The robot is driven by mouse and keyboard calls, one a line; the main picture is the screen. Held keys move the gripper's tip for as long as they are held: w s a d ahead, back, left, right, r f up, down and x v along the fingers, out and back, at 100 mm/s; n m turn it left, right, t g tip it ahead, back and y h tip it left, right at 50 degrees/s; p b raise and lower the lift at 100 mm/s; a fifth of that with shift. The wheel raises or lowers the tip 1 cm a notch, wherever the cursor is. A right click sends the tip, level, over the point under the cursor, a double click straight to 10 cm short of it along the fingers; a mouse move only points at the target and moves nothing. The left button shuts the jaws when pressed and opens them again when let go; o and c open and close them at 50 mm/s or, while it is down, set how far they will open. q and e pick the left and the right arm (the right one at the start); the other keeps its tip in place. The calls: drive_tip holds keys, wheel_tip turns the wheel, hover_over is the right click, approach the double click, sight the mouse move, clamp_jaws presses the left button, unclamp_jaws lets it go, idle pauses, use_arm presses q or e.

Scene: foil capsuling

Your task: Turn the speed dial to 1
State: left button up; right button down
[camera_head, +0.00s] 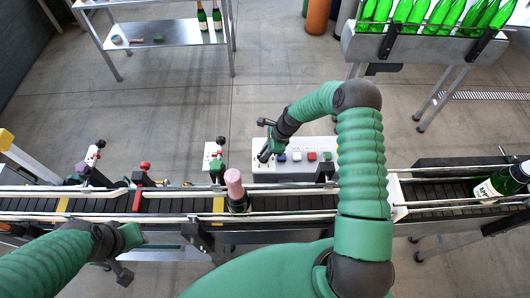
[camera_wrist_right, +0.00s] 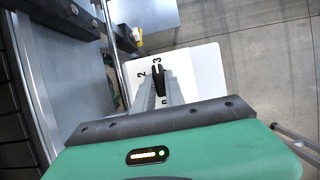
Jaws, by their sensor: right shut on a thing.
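The speed dial (camera_wrist_right: 159,74) is a small black knob on a white panel (camera_wrist_right: 205,72) in the right wrist view. The printed numbers 2 and 3 show beside its far end, and that end lies close to the 3. My right gripper (camera_wrist_right: 162,88) is shut on the dial, one finger on each side. In the head view my right gripper (camera_head: 265,153) is at the left end of the white control panel (camera_head: 290,167) and hides the dial. My left gripper (camera_head: 124,262) is low at the left, in front of the conveyor, its fingers unclear.
Blue, white, red and green buttons (camera_head: 311,156) sit on the panel right of the dial. A bottle with a pink foil top (camera_head: 235,190) stands on the conveyor (camera_head: 165,205). Another bottle (camera_head: 500,182) is at the far right. Green bottles (camera_head: 438,14) fill a bin at the back right.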

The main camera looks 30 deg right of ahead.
drive_tip(key=shift+w+d, duration=0.1)
